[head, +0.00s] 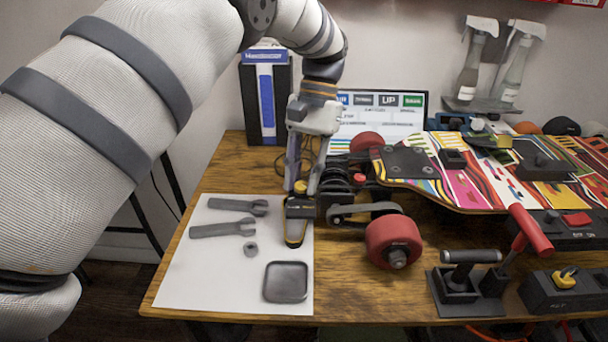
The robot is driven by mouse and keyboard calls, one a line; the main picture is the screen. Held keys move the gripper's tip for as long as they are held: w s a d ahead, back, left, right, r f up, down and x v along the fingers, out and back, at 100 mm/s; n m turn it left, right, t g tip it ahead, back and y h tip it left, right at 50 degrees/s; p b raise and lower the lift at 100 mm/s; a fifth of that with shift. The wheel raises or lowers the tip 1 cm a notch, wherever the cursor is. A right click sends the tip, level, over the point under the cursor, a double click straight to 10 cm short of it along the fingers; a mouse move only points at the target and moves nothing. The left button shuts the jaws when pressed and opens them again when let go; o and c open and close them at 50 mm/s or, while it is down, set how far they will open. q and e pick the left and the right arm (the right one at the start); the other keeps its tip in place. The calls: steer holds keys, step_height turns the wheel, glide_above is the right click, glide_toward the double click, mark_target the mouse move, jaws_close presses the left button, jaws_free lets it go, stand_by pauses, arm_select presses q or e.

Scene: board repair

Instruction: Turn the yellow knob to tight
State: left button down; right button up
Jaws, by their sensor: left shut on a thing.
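A yellow knob (300,186) sits on top of a black device with a yellow edge (296,228), on the right part of the white sheet. My left gripper (302,190) comes down from above, with its fingers on either side of this knob, shut on it. The fingers hide part of the knob, and I cannot read any tight mark. Another yellow knob (565,273) is on a black box (540,294) at the far right, away from the gripper. My right gripper is not in view.
A colourful skateboard with red wheels (392,240) lies just right of the gripper. Grey wrenches (222,228) and a dark tray (286,282) lie on the white sheet (190,272). A clamp with a red handle (529,228) stands at front right. A blue-and-black box (265,95) stands behind.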

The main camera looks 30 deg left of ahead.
arm_select(q)
steer(key=shift+n, duration=0.3)
steer(key=c, duration=1.4)
jaws_free()
steer(key=v, duration=0.7)
steer(key=shift+r, duration=0.3)
steer(key=shift+o, duration=0.2)
steer(key=shift+a, duration=0.1)
